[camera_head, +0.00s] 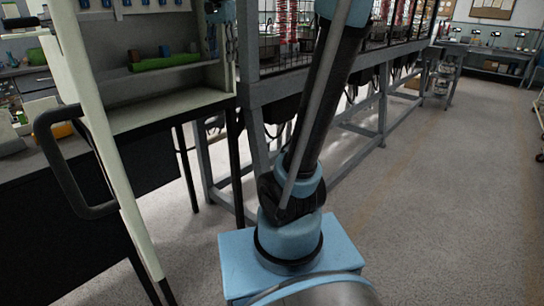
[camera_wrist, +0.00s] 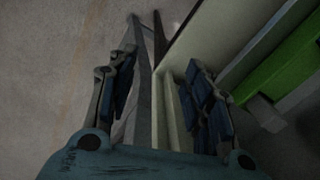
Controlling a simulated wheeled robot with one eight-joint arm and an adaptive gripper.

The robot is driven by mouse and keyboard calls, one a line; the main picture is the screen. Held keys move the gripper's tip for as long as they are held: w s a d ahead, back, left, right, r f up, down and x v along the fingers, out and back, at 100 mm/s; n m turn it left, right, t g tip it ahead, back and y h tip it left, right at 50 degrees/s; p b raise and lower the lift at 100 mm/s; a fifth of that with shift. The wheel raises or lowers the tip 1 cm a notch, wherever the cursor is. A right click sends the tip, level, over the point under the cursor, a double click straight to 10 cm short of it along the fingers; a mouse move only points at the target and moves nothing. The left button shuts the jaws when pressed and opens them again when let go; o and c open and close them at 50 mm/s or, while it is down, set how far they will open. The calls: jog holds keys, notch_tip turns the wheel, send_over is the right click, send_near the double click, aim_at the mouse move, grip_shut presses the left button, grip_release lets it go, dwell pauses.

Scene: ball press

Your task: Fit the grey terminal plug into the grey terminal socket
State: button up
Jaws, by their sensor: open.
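My gripper (camera_wrist: 162,88) is open in the wrist view, with one dark blue-padded finger on each side and nothing held between them. A long green bar (camera_wrist: 282,72) lies to the right of the right finger. A small grey block (camera_wrist: 265,112) sits beside the bar's lower end; I cannot tell whether it is the terminal plug or the socket. In the head view a green strip (camera_head: 164,62) with small blue and brown pieces on it stands on a cabinet shelf. I cannot make out a grey plug or socket there.
A pale cabinet (camera_head: 170,115) has an open door with a dark handle (camera_head: 72,165) at the left. A grey-framed bench with mesh panels (camera_head: 268,88) stands to its right. Open floor (camera_head: 445,205) lies on the right. In the wrist view a pale panel edge (camera_wrist: 185,60) runs behind the fingers.

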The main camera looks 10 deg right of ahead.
jog(key=s+d+f+n, duration=0.2)
jog(key=s+f, duration=0.5)
jog(key=f, duration=0.4)
jog(key=s+d+f+n+t, duration=0.1)
jog(key=s+d+f+n, duration=0.2)
jog(key=s+d+f, duration=0.2)
jog(key=s+d+f+n, duration=0.2)
jog(key=s+d+f, duration=0.2)
jog(key=s+f, duration=0.6)
notch_tip(320, 180, down, 8)
jog(key=shift+s+d+r+n, duration=0.2)
jog(key=shift+s+n, duration=0.1)
jog(key=shift+s, duration=0.1)
jog(key=shift+w+f, duration=0.25)
jog(key=shift+w, duration=0.3)
jog(key=shift+c, duration=0.5)
jog(key=shift+s, duration=0.1)
jog(key=shift+c, duration=1)
jog(key=shift+d, duration=0.2)
